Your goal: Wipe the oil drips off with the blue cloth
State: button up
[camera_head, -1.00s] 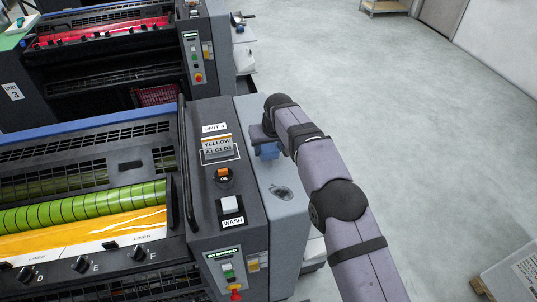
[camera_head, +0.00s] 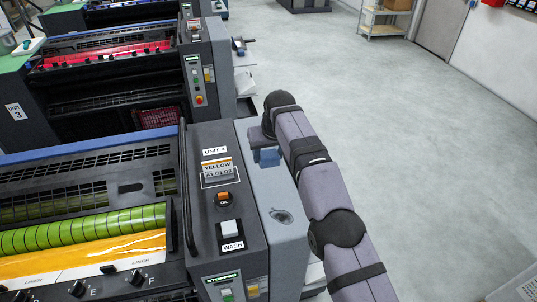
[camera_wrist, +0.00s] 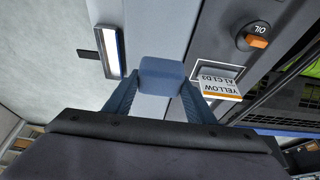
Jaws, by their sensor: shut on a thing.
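The blue cloth (camera_wrist: 161,77) is a folded pad between the two fingers of my gripper (camera_wrist: 158,92) in the wrist view. My gripper is shut on it. In the head view the cloth (camera_head: 267,157) is over the far part of the grey side cover of unit 4; I cannot tell whether it touches the cover. A dark-edged oval patch (camera_head: 282,216) shows on this cover, nearer than the cloth; it looks like an oil mark, but single drips cannot be made out. My gripper is partly hidden by my arm.
The unit 4 panel (camera_head: 218,190) stands beside the cover, with a yellow-labelled card (camera_wrist: 222,87), an orange oil switch (camera_wrist: 257,42) and a wash button (camera_head: 229,229). Unit 3 (camera_head: 110,90) stands behind. The floor on the right (camera_head: 400,150) is clear.

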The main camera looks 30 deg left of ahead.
jog(key=shift+c, duration=1)
jog(key=shift+s, duration=0.15)
